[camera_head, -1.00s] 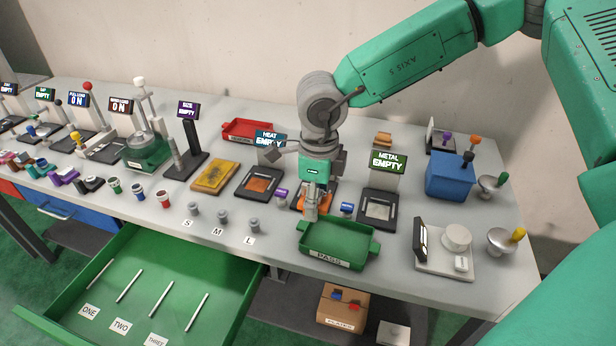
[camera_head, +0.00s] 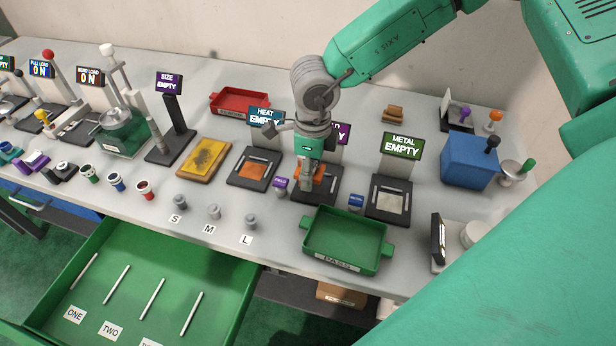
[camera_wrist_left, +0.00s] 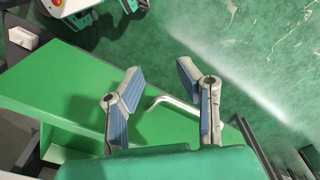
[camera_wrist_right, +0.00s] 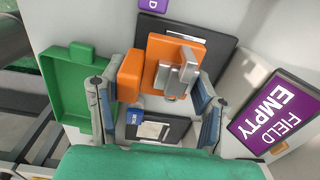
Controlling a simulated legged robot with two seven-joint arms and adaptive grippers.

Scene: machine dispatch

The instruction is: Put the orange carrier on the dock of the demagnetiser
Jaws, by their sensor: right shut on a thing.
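The orange carrier (camera_wrist_right: 158,64) is in the right wrist view, with a grey metal piece (camera_wrist_right: 180,76) on it. My right gripper (camera_wrist_right: 158,92) is shut on the carrier; in the head view the gripper (camera_head: 306,184) hides part of the carrier (camera_head: 319,171). The carrier is over the dark dock (camera_head: 327,196) of the station with the purple FIELD EMPTY sign (camera_wrist_right: 277,112). Whether it touches the dock I cannot tell. The dock (camera_wrist_right: 210,45) also shows behind the carrier in the right wrist view. My left gripper (camera_wrist_left: 158,76) is open and empty in the left wrist view, away from these things.
The green PASS tray (camera_head: 345,262) stands in front of the dock. The METAL station (camera_head: 402,146) is to its right and the HEAT station (camera_head: 266,117) to its left. Small purple (camera_head: 281,184) and blue (camera_head: 356,200) tagged blocks flank the dock. A green drawer (camera_head: 205,262) stands open.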

